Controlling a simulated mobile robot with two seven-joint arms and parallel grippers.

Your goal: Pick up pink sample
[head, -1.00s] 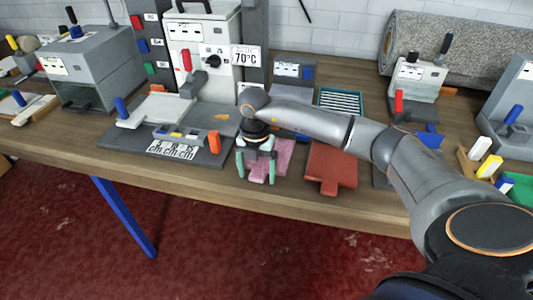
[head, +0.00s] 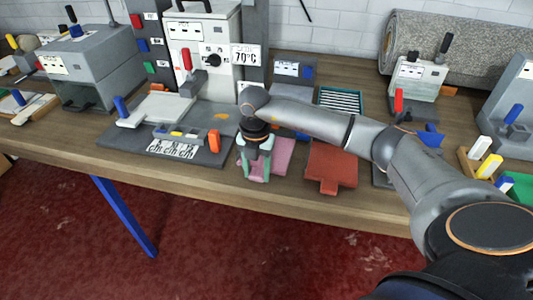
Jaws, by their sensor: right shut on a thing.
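The pink sample (head: 283,155) lies flat near the table's front edge, left of the red-brown sample. My right gripper (head: 256,172) points down over the front left part of the pink sample. Its green fingers are closed on a narrow front part of the sample, and the gripper's body hides some of it. Whether the sample is lifted off the table cannot be told. My left gripper is not in view.
A red-brown sample (head: 331,166) lies close on the right. A grey board (head: 190,154) with a lettered plate and an orange handle stands on the left. A teal ribbed tray (head: 341,101) and a grey machine with a 70°C sign (head: 246,56) are behind.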

